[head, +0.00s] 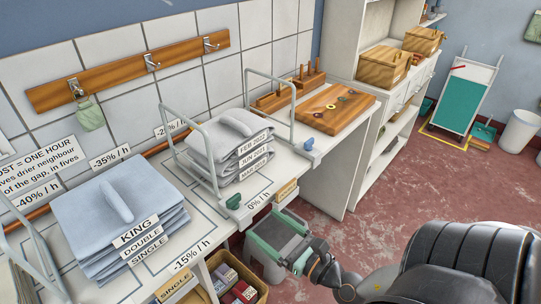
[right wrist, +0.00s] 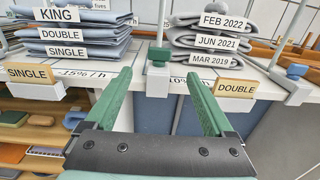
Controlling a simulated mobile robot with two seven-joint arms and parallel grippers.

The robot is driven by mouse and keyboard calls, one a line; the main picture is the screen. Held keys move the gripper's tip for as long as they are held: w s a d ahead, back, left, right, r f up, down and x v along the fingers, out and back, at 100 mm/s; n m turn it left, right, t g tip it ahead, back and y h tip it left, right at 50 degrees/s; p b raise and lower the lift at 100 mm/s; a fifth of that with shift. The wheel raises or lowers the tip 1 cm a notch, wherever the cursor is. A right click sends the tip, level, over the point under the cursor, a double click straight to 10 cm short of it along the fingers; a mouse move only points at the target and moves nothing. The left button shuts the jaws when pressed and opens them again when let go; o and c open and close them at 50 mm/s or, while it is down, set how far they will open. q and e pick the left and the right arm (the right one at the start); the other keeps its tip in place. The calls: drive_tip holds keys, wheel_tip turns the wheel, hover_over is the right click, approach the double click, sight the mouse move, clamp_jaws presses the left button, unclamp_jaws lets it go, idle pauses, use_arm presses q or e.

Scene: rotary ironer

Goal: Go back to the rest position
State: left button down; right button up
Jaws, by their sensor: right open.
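My right gripper (head: 273,232) is open and empty in the head view, in front of the shelf edge. In the right wrist view its two green fingers (right wrist: 160,78) stand apart with nothing between them. A blue folded linen stack (head: 115,215) with KING, DOUBLE and SINGLE labels lies on the shelf to the left. A grey folded stack (head: 228,145) with FEB 2022, JUN 2021 and MAR 2019 labels lies behind the gripper. Both stacks also show in the right wrist view. My left gripper is in neither view.
Metal rail frames (head: 190,155) stand upright on the shelf around the stacks. A wooden board (head: 337,108) lies at the shelf's right end. Boxes (head: 240,288) sit below the shelf. Open red floor (head: 395,205) lies to the right.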

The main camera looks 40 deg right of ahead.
drive_tip(key=shift+s, duration=0.2)
idle(0.5)
drive_tip(key=s+f+m+g+h, duration=0.35)
drive_tip(key=f+m+g, duration=0.35)
drive_tip(key=f+m, duration=0.85)
drive_tip(key=s+a+f+m+y, duration=0.2)
drive_tip(key=a+m, duration=0.4)
drive_tip(key=m, duration=0.3)
drive_tip(key=s+a+f+m+g+y, duration=0.1)
drive_tip(key=a+f+m+y, duration=0.1)
drive_tip(key=a+m, duration=0.5)
drive_tip(key=m, duration=0.3)
drive_tip(key=shift+s+a+g+y, duration=0.15)
drive_tip(key=shift+s+g+y, duration=0.15)
drive_tip(key=shift+s+y, duration=0.05)
